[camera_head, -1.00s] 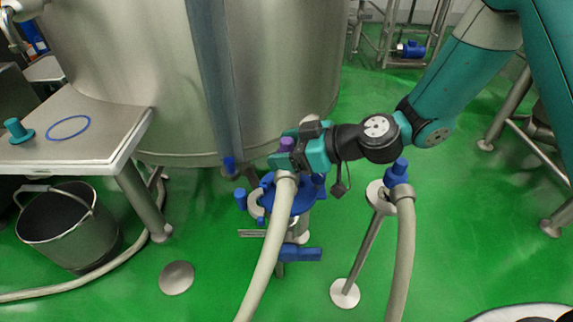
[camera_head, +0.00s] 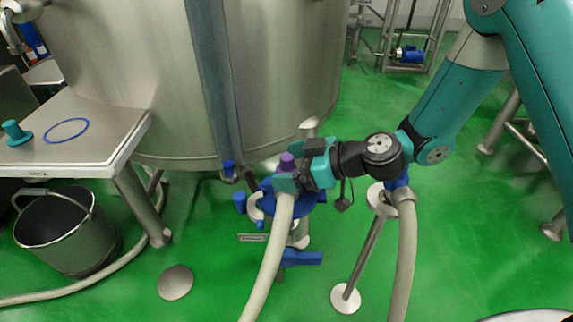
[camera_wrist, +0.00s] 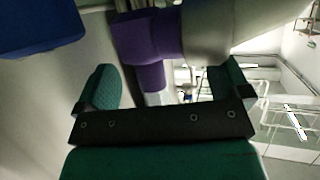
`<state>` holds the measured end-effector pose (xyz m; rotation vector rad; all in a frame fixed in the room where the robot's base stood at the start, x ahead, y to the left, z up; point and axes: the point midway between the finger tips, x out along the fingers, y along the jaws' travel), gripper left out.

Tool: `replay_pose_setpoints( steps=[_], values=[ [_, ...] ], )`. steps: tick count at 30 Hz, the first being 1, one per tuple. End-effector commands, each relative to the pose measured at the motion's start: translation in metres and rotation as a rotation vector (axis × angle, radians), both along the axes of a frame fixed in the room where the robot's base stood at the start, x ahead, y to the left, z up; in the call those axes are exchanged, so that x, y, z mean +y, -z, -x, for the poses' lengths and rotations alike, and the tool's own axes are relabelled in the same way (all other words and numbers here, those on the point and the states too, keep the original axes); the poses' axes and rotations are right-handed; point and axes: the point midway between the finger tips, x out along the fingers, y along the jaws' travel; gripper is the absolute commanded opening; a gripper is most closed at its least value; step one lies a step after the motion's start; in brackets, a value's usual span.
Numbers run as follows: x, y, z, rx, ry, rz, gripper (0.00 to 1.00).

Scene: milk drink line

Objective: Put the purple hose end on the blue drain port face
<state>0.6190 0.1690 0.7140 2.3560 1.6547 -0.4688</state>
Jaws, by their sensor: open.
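The purple hose end (camera_head: 287,162) shows upright at the top of a beige hose (camera_head: 268,258), in front of the blue drain port (camera_head: 268,186). In the wrist view, the purple hose end (camera_wrist: 148,38) lies ahead of my fingers, across the space between them. My gripper (camera_head: 290,180) is open, right beside the hose end; its two green fingers show apart in the wrist view (camera_wrist: 165,85). Whether the fingers touch the hose end, I cannot tell. The drain port is partly hidden by my gripper and the hose; whether the hose end touches its face cannot be told.
A second hose (camera_head: 404,250) with a blue end hangs on a stand (camera_head: 362,260) at the right. The large steel tank (camera_head: 140,80) is behind. A steel table (camera_head: 75,155) and a bucket (camera_head: 68,235) stand at the left. Green floor lies open around.

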Motion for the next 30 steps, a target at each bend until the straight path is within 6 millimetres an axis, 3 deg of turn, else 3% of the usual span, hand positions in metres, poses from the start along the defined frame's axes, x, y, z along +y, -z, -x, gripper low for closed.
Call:
replay_pose_setpoints(
  steps=[9,15,21,25,30],
  values=[
    [-0.06,-0.027,0.02,0.0,0.007,0.0,0.95],
    [-0.087,-0.038,0.031,0.0,0.003,0.0,0.95],
    [-0.094,-0.042,0.035,0.001,-0.001,0.001,0.95],
    [-0.087,-0.052,0.045,0.038,-0.039,0.02,0.95],
    [-0.07,-0.084,0.091,0.234,-0.129,0.15,0.95]
  ],
)
